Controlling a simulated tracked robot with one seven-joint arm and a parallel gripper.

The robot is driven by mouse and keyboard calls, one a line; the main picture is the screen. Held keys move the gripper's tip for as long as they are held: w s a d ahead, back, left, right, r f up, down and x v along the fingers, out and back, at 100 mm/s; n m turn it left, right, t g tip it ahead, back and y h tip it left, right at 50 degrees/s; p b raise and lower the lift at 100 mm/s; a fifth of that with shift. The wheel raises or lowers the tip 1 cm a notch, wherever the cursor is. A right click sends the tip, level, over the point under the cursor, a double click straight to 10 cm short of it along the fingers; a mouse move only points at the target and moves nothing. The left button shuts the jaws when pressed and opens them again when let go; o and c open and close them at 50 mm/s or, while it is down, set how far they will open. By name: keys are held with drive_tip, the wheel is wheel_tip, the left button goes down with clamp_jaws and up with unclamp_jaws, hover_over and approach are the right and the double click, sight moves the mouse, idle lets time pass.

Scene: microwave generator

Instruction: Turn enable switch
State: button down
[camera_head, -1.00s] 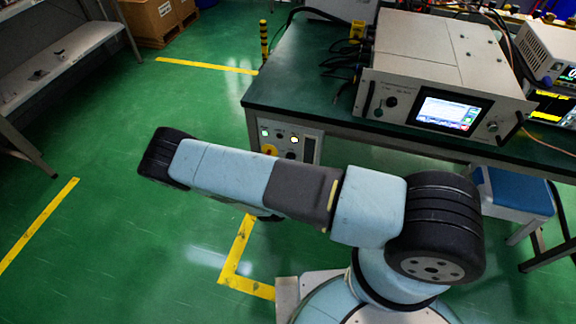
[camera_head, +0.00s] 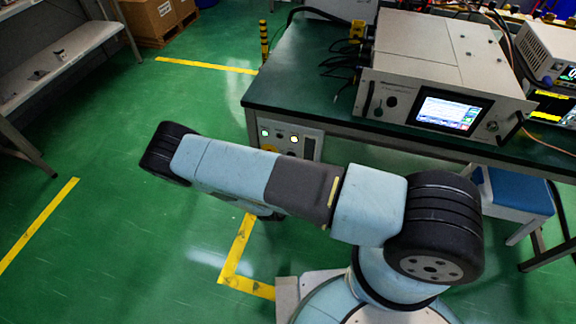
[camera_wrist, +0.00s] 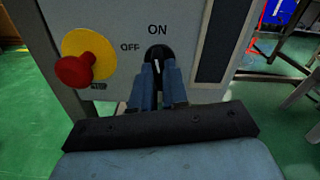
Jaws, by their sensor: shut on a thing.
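The enable switch (camera_wrist: 157,53) is a black rotary knob with a white line, on a grey panel below the bench top. "ON" is printed above it and "OFF" to its upper left. The white line points nearly straight up, toward ON. My gripper (camera_wrist: 158,72) is shut on the knob, with its blue fingers on either side of it in the wrist view. In the head view the panel (camera_head: 308,145) shows at the bench's left end, with its lower part and my gripper hidden behind my arm.
A red emergency-stop button (camera_wrist: 76,71) on a yellow disc sits just left of the switch. A generator with a lit screen (camera_head: 447,110) stands on the green bench (camera_head: 290,75). A blue-topped stool (camera_head: 520,190) stands under the bench.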

drive_tip(key=shift+s+f, duration=0.1)
drive_tip(key=c, duration=1.1)
unclamp_jaws()
drive_tip(key=shift+c, duration=0.2)
drive_tip(key=v, duration=1.3)
drive_tip(key=shift+s, duration=0.35)
drive_tip(key=shift+a, duration=0.1)
